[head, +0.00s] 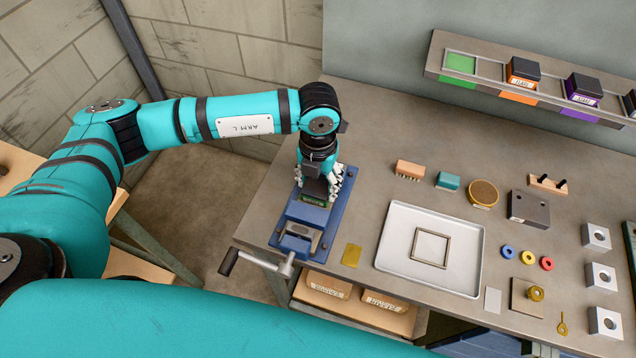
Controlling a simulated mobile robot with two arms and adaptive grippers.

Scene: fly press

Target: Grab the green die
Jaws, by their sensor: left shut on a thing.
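The green die (313,199) is a dark block with a green label band. It sits at the blue vise (289,240) on the left end of the bench. My left gripper (321,184) points down from above and is shut on the die, with its fingers at the die's sides. The fingers and wrist hide much of the die's top. I cannot tell whether the die rests on the vise or is just above it. My right gripper is not in view.
The wall rack (438,72) has an empty green slot, an orange die (522,76) and a purple die (583,89). A white tray (392,262) with a square frame (430,247) lies right of the vise. The vise handle (256,262) sticks out past the bench edge.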

